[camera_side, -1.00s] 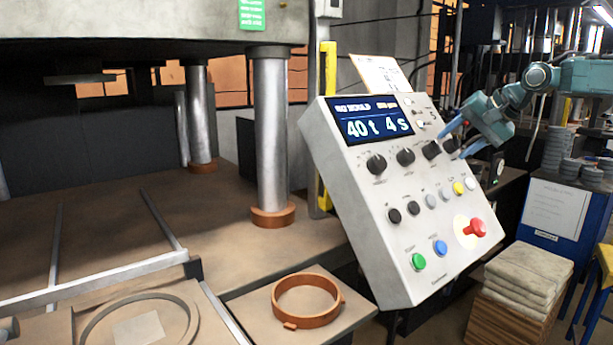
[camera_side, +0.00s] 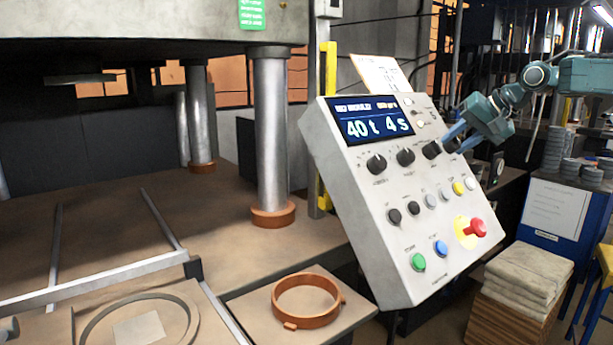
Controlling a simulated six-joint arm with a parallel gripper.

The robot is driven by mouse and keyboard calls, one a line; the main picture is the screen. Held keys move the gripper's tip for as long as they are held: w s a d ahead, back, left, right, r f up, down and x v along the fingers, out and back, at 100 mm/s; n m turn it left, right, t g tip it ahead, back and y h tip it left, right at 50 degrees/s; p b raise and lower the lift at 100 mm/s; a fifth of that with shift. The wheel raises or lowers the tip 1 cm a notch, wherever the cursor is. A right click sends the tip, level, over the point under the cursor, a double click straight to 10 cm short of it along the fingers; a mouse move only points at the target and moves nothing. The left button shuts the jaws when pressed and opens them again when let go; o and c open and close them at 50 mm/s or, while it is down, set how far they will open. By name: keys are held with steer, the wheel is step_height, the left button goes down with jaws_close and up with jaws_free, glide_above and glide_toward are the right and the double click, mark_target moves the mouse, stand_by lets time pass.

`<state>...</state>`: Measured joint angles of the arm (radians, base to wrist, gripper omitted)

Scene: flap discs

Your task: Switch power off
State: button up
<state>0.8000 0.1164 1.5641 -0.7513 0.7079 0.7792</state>
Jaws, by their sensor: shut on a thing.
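The grey control panel (camera_side: 375,205) stands tilted in the middle of the side view, with a lit display (camera_side: 372,120) reading 40 t 4 s. Below the display runs a row of black rotary knobs, among them a left knob (camera_side: 376,164) and a middle knob (camera_side: 406,157). My teal gripper (camera_side: 452,139) reaches in from the right and is shut on the rightmost black knob (camera_side: 452,147) of that row. The fingers hide part of this knob, and I cannot read its label or its setting.
A red mushroom button (camera_side: 477,228) on a yellow plate sticks out at the lower right of the panel. Green (camera_side: 418,262) and blue (camera_side: 440,248) buttons sit lower. A press column (camera_side: 270,140) stands to the left. Stacked cloths (camera_side: 528,272) lie at the right.

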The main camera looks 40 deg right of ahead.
steer(key=n, duration=0.4)
steer(key=shift+h, duration=0.3)
steer(key=n, duration=0.4)
steer(key=shift+n, duration=0.4)
steer(key=o, duration=1)
steer(key=shift+c, duration=0.2)
steer(key=v, duration=1.4)
steer(key=shift+a, duration=0.25)
steer(key=shift+a+f, duration=0.1)
steer(key=shift+f, duration=0.1)
